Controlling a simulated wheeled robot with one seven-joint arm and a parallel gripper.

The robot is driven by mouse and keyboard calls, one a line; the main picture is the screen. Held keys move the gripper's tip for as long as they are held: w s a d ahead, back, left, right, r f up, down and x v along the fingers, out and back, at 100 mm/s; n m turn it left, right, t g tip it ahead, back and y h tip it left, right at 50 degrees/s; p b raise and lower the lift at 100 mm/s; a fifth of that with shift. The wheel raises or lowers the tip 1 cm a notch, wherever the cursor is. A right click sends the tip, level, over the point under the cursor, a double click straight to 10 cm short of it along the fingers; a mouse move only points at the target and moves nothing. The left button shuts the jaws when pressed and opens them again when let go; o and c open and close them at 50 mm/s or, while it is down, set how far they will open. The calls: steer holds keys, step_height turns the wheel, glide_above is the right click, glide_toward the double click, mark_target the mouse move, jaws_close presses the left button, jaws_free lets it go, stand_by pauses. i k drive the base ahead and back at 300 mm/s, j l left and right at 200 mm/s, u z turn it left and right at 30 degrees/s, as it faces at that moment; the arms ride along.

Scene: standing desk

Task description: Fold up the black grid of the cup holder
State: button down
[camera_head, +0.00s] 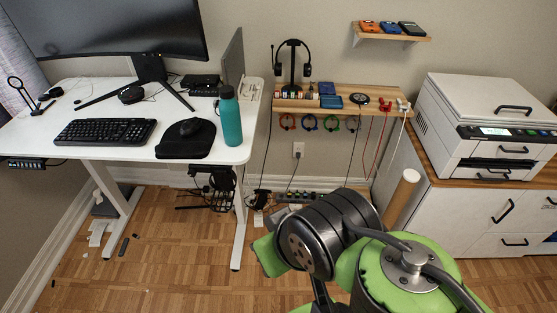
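A dark black fixture (214,179) hangs under the right end of the white desk, beside the desk's right leg; it looks like the cup holder. Thin black bars (204,208) that look like its grid stick out roughly flat to the left below it. The parts are small and dark, so I cannot tell exactly how the bars join the fixture. A teal bottle stands on the desk above, not in the holder. My green and black arm fills the lower right, to the right of the fixture and apart from it. My gripper's fingers do not show.
The white desk (95,100) carries a monitor, keyboard, mouse pad and the teal bottle (230,118) near its right edge. The desk's right leg (239,225) stands close to the fixture. A power strip (297,197) and cables lie by the wall. The wood floor ahead is mostly clear.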

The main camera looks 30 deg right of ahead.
mark_target(231, 207)
steer(key=l+z, duration=0.2)
steer(key=i+l+u, duration=0.1)
steer(key=u, duration=0.35)
steer(key=l+u, duration=0.35)
steer(key=u, duration=0.15)
steer(key=l+u, duration=0.3)
steer(key=u, duration=0.15)
steer(key=l+u, duration=0.3)
steer(key=u, duration=0.2)
steer(key=l+u, duration=0.25)
steer(key=u, duration=0.2)
steer(key=k+l+u, duration=0.15)
steer(key=u, duration=0.3)
steer(key=k+l+u, duration=0.15)
steer(key=u, duration=0.35)
steer(key=k+l+u, duration=0.2)
steer(key=u, duration=0.25)
